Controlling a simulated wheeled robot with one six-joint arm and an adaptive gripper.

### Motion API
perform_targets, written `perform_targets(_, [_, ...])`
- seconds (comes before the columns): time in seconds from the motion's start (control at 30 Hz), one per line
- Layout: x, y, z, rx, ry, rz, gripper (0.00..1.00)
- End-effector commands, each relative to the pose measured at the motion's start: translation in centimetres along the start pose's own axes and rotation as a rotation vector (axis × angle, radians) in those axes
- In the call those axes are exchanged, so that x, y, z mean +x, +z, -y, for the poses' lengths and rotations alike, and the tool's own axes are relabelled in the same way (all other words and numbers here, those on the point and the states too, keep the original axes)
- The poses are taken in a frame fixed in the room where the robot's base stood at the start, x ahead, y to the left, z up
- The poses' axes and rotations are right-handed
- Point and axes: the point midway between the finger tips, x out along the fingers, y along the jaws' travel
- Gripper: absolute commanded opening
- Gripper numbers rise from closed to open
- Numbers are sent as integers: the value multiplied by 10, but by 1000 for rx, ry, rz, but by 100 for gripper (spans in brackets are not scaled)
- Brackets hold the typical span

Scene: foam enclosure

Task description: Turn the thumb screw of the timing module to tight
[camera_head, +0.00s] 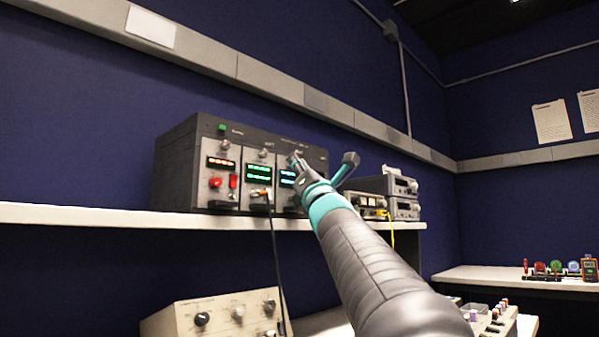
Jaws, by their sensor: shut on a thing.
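A dark rack unit (175,165) stands on the white shelf, with several modules side by side in its front. The left module (222,170) has a red display, and the middle module (258,182) has green displays. The module to their right (287,185) has a blue-green display and is partly covered by my arm. Its label is too small to read. My gripper (296,160) is shut at the top of this right module, where its thumb screw sits. The fingers hide the screw, so its turn cannot be seen. Knobs show at the tops of the other two modules.
A black cable (275,245) hangs from the middle module over the shelf edge (130,217). Stacked grey instruments (400,197) with a yellow cable stand right of the rack. A beige unit (215,317) sits below. A side table (500,278) holds small tools.

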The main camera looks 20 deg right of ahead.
Motion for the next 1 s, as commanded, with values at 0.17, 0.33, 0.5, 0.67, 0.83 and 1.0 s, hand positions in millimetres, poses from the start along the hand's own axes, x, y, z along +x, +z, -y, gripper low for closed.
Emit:
perform_targets(0.17, [-3, -2, -4, 109, -101, 3, 0])
perform_targets(0.33, [-2, -3, -5, 224, -215, 2, 0])
perform_targets(0.5, [1, 0, -8, 338, -328, -1, 0])
perform_targets(0.67, [5, 5, -12, 446, -438, -4, 0])
perform_targets(0.83, [8, 7, -14, 553, -548, -4, 0])
perform_targets(1.0, [8, 8, -14, 642, -639, -3, 0])
